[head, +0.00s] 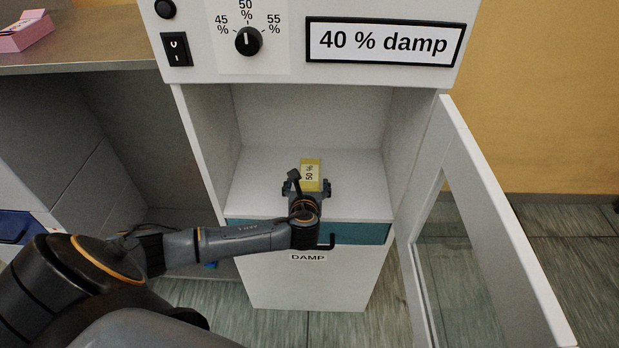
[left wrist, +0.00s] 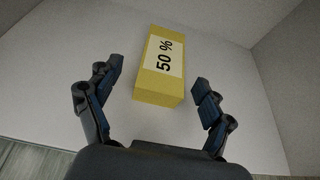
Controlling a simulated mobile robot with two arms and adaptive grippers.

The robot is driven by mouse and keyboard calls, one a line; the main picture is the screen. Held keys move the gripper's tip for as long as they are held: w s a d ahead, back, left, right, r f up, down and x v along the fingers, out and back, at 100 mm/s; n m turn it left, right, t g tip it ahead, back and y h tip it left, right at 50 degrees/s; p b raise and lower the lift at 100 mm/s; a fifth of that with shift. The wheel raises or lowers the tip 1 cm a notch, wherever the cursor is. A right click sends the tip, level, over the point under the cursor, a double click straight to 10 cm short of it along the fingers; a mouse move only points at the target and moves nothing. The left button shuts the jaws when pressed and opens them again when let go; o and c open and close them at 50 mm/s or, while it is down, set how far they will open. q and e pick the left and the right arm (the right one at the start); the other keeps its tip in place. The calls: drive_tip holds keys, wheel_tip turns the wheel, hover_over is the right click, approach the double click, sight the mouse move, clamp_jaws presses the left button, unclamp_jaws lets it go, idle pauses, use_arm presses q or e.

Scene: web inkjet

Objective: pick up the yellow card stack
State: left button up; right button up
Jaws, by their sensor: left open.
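The yellow card stack (head: 311,170) lies on the white floor of the open cabinet compartment, with a pale label reading "50 %". My left gripper (head: 309,186) reaches in from the front, close to the near end of the stack. In the left wrist view the stack (left wrist: 160,70) lies ahead and between the lines of the two spread fingers (left wrist: 157,92). The fingers are open, with a gap on both sides of the stack's near end. Nothing is held. My right gripper is in neither view.
The compartment's side wall (head: 208,130) stands left, and the opened glass door (head: 480,220) swings out right. A panel above reads "40 % damp" (head: 384,41), beside a dial (head: 248,41) and a switch (head: 177,48). A pink box (head: 24,31) sits on the left counter (head: 95,55).

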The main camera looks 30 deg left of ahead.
sight(309, 177)
use_arm(q)
drive_tip(key=shift+x, duration=2.75)
drive_tip(key=shift+w+d+r, duration=0.1)
drive_tip(key=shift+d+r, duration=0.05)
drive_tip(key=c, duration=1.3)
